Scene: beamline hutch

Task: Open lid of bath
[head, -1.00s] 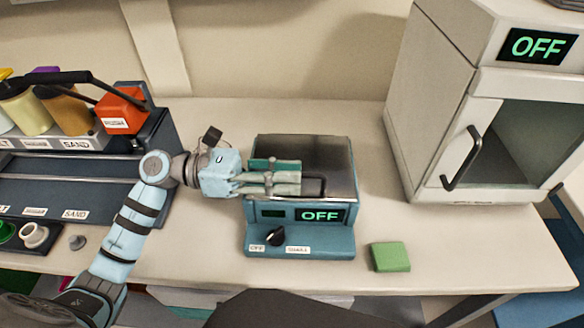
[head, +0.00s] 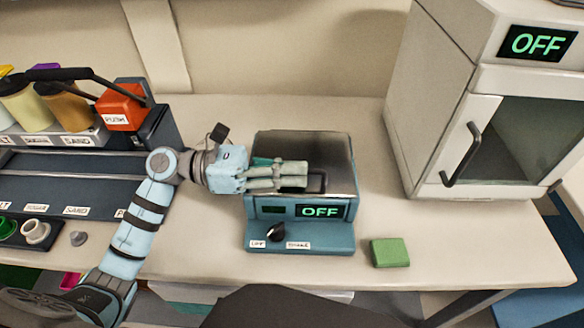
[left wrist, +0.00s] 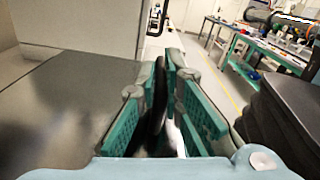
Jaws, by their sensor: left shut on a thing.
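The bath (head: 301,238) is a teal box on the bench with a display reading OFF and a dark knob on its front. Its metal lid (head: 320,150) lies flat and closed on top. The dark lid handle (head: 318,183) is at the lid's front edge, partly hidden by my fingers. My left gripper (head: 300,175) comes in from the left over the front of the lid and is shut on the handle. In the left wrist view the dark handle (left wrist: 158,110) stands between the green finger pads. My right gripper is not in view.
A white oven-like cabinet (head: 440,110) with a dark handle stands at right. A green block (head: 389,252) lies right of the bath near the bench edge. Coloured bottles and a dark rack (head: 70,185) fill the left. The bench behind the bath is clear.

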